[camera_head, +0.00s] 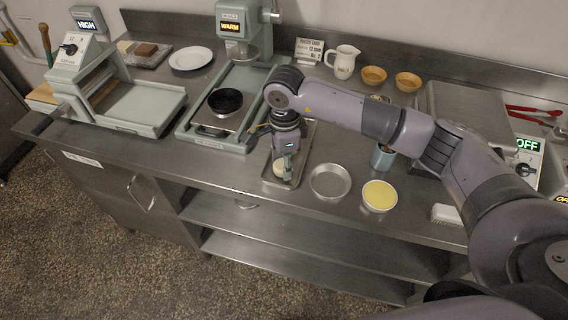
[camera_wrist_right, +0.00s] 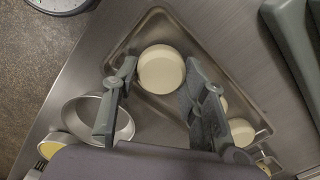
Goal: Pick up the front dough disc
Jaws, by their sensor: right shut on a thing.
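My right gripper (camera_head: 285,166) points down over the metal tray (camera_head: 307,138) on the steel counter. Its two fingers stand on either side of the front dough disc (camera_wrist_right: 161,69), a pale round piece near the tray's corner in the wrist view, and are shut on it. In the head view the disc (camera_head: 280,168) shows partly behind the fingers, low at the tray's front end. Whether it is clear of the tray floor I cannot tell. Other pale discs (camera_wrist_right: 241,131) lie in the tray past one finger, partly hidden by it. My left gripper is not in view.
An empty round pan (camera_head: 330,181) and a bowl of yellow contents (camera_head: 379,196) stand right of the tray. A blue-grey cup (camera_head: 383,157) is behind the bowl.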

